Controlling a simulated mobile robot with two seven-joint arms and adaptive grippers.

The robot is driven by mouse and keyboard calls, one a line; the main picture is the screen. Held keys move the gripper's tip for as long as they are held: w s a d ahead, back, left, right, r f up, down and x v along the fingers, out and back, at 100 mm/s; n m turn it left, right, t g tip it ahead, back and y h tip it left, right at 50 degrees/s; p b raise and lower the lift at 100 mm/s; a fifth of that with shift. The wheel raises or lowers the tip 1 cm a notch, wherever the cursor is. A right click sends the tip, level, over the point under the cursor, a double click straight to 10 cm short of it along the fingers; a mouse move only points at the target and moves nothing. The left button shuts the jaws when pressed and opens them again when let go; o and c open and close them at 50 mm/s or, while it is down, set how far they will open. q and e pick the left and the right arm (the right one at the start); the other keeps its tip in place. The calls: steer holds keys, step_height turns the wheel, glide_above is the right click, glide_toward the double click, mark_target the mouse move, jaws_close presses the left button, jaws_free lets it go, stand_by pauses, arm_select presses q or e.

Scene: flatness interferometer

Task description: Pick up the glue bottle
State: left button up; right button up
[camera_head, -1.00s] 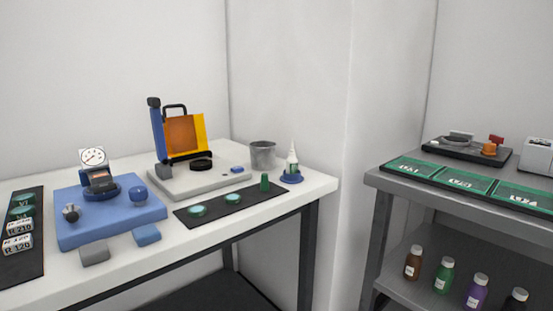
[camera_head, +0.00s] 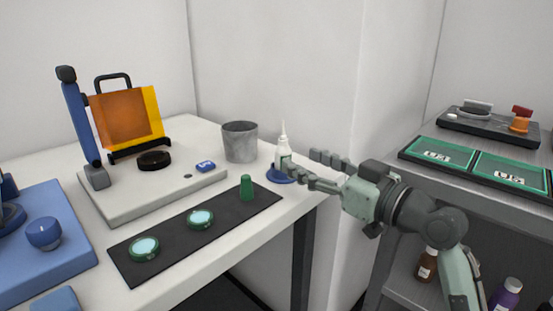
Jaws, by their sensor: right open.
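The glue bottle (camera_head: 283,147) is white with a thin pointed nozzle and a greenish label. It stands upright on a round blue base (camera_head: 272,175) near the right corner of the white table. My right gripper (camera_head: 300,165) comes in from the right with its fingers pointing left at the bottle. Its fingers are open, with the tips at the lower part of the bottle and partly covering it and the base. I cannot tell whether they touch the bottle. My left gripper is not in view.
A grey cup (camera_head: 240,142) stands just left of the bottle. A small green cylinder (camera_head: 246,188) and two green-rimmed discs lie on a black mat (camera_head: 215,222). A grey instrument base (camera_head: 130,201) with an orange panel is further left. A grey shelf unit (camera_head: 505,204) stands at right.

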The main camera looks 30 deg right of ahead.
mark_target(289, 156)
steer(key=shift+w+a+f+b, duration=0.1)
steer(key=shift+w+b, duration=0.35)
steer(key=shift+w, duration=0.45)
steer(key=p+x, duration=0.1)
steer(key=x, duration=0.4)
steer(key=shift+f, duration=0.15)
steer(key=shift+s, duration=0.1)
jaws_close()
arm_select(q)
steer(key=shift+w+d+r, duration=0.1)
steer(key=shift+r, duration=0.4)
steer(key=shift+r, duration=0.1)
